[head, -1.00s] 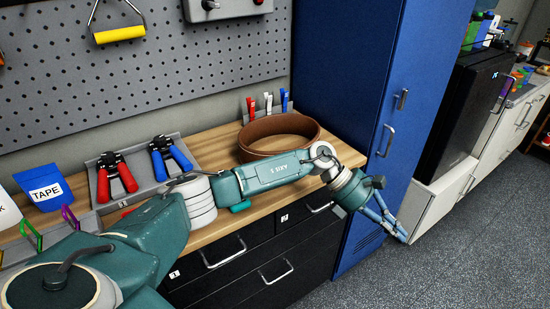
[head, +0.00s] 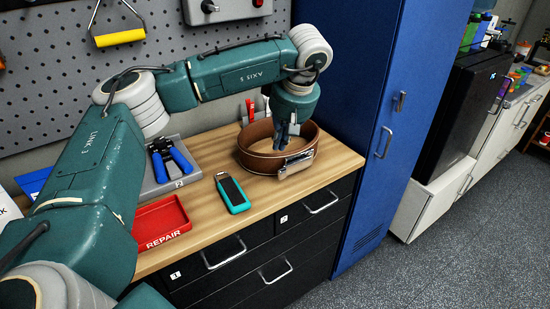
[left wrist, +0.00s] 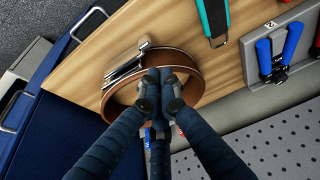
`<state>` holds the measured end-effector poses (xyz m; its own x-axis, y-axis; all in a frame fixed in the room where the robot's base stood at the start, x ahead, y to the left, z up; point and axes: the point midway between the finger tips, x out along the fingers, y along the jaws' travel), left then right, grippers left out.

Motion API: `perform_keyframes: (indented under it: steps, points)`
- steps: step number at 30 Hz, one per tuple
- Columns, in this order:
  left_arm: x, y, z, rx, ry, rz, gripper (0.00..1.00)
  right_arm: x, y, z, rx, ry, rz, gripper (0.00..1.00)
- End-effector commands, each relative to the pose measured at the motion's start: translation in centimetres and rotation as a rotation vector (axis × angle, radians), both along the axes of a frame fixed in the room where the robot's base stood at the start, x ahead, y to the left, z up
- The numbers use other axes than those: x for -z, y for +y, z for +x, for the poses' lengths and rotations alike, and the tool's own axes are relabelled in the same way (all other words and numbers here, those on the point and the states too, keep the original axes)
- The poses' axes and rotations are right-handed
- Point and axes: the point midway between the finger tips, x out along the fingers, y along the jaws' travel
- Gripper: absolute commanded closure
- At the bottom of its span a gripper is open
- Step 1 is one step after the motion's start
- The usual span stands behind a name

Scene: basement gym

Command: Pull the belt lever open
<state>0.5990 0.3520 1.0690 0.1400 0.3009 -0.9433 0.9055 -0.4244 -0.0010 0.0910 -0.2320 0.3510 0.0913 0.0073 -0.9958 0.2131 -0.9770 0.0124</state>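The belt (head: 250,160) is a brown leather ring standing on edge on the wooden bench top. Its metal lever buckle (head: 297,163) is on the front right side. In the left wrist view the belt (left wrist: 192,78) lies beyond my fingers, with the buckle (left wrist: 124,66) just left of the fingertips. My left gripper (head: 283,146) points down at the belt's right side, close behind the buckle. In the left wrist view its fingertips (left wrist: 160,76) are together, with nothing visible between them. Whether they touch the belt is unclear. My right gripper is out of view.
A teal-and-black device (head: 232,193) lies in front of the belt. A red REPAIR tray (head: 161,223) and blue-handled pliers (head: 170,160) are to the left. A blue locker (head: 352,120) stands close on the right, and a pegboard (head: 160,62) backs the bench.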

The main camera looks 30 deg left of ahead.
Motion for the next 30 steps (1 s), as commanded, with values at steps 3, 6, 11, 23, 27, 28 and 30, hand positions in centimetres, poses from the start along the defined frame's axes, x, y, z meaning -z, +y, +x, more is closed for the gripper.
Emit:
perform_keyframes:
  steps: [3, 6, 11, 23, 27, 28, 30]
  points:
    - [1.1, 0.4, 0.1, -0.002, 0.004, 0.001, 1.00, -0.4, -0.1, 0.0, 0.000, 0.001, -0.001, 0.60]
    - [2.7, 1.0, 0.3, -0.004, 0.005, 0.000, 1.00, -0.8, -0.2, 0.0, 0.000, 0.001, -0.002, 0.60]
    - [5.5, 1.8, 0.7, -0.003, 0.004, 0.000, 1.00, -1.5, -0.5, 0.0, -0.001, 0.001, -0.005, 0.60]
    - [9.3, 2.9, 1.3, -0.002, 0.001, -0.001, 1.00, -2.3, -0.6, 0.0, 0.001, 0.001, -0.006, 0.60]
    - [9.3, 2.9, 1.4, -0.002, 0.000, -0.001, 1.00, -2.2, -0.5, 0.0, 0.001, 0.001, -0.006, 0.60]
    - [9.3, 2.9, 1.4, -0.002, 0.000, -0.001, 1.00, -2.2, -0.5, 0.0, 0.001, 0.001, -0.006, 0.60]
    - [9.3, 2.9, 1.4, -0.002, 0.000, -0.001, 1.00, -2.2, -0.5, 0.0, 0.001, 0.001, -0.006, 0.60]
